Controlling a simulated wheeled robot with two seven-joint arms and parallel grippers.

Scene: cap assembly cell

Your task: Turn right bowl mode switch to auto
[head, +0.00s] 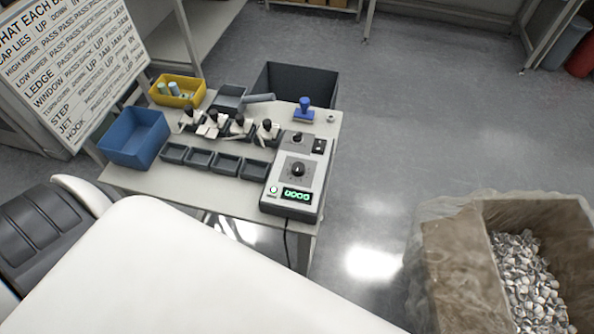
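Neither of my grippers is in view.
The table (160,182) also holds a blue bin (134,138), a yellow bin (178,91), small dark trays (199,160) and several black-and-white fixtures. A large box of metal caps (527,280) stands on the floor at right. Open floor lies between. A printed board (65,65) leans at left.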

